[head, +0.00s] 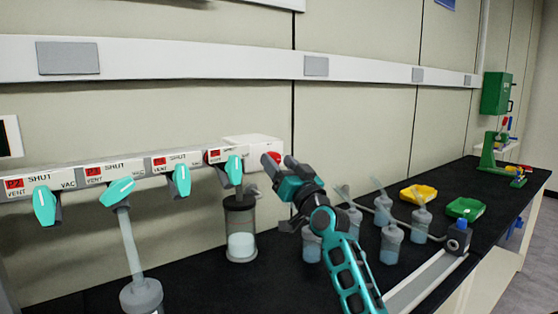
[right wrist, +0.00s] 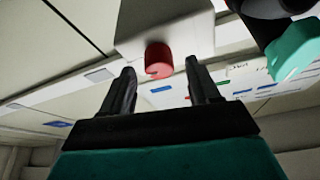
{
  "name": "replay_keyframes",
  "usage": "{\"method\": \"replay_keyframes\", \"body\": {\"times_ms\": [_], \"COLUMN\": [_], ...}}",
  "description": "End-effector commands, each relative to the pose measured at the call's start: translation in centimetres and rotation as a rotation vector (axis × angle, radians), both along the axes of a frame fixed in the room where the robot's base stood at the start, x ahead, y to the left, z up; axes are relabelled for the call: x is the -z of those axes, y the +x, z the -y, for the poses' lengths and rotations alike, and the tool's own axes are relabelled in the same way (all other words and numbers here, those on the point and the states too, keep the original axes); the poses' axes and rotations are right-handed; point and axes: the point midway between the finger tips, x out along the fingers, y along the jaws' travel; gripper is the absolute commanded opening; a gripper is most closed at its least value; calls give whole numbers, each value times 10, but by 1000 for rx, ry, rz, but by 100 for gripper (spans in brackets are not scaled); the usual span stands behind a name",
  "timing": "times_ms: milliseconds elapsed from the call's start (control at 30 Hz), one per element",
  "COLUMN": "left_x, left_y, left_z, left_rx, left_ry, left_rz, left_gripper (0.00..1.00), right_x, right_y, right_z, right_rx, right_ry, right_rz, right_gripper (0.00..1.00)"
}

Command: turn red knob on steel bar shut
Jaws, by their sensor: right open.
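The red knob (head: 276,157) sits on a white box (head: 250,141) at the right end of the steel bar (head: 143,166). My right gripper (head: 268,164) is right by the knob in the head view and partly covers it. In the right wrist view, the red knob (right wrist: 158,58) shows between the two open, dark fingertips of the gripper. I cannot tell whether either finger touches it. My left gripper is not in view.
Several teal valve handles (head: 118,191) hang along the bar, one close to my right gripper. Several flasks (head: 391,240), a yellow tray (head: 418,194) and a green tray (head: 465,208) stand on the black bench to the right.

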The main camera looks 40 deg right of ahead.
Motion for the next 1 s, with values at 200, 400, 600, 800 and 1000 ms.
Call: {"method": "replay_keyframes", "body": {"times_ms": [200, 400, 600, 800, 1000], "left_x": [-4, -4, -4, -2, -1], "left_y": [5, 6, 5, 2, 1], "left_z": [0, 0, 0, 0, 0], "left_rx": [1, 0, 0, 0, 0], "left_ry": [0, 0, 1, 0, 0], "left_rz": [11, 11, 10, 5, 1], "left_gripper": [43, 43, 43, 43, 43], "right_x": [-4, -3, -3, -3, -3], "right_y": [7, 7, 7, 7, 7], "right_z": [2, 2, 2, 2, 2], "right_rx": [1, 2, 1, 1, 1], "right_ry": [-1, -2, -1, -1, -1], "right_rz": [1, 0, 0, 0, 0], "right_gripper": [61, 61, 43, 24, 5]}}
